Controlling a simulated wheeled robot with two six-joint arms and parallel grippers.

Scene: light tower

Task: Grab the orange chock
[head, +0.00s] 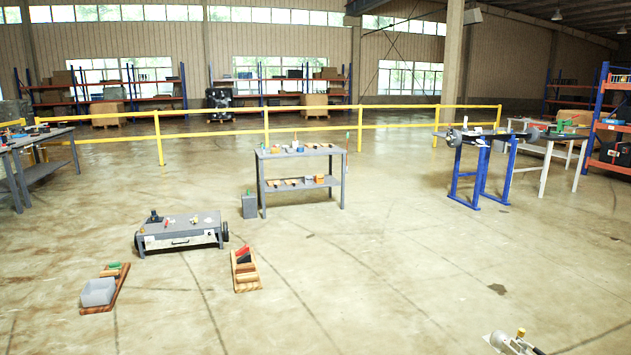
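I cannot single out the orange chock with certainty at this distance. Small orange-brown pieces (296,148) lie on the top of the grey two-level table (265,154) in the middle distance. More orange pieces (319,180) lie on its lower shelf. On the floor, a wooden board (247,283) carries a red piece (243,250) and a black piece (244,258). Another wooden board (97,309) carries a grey bin (98,292), a green piece (115,265) and a tan-orange piece (109,273). Neither of my grippers shows.
A low grey wheeled cart (180,241) stands left of centre. A grey bin (249,207) stands beside the table. Blue trestles (466,176) hold an axle at right. A metal fitting with a yellow knob (515,343) shows at bottom right. Floor in the centre is clear; yellow railings cross behind.

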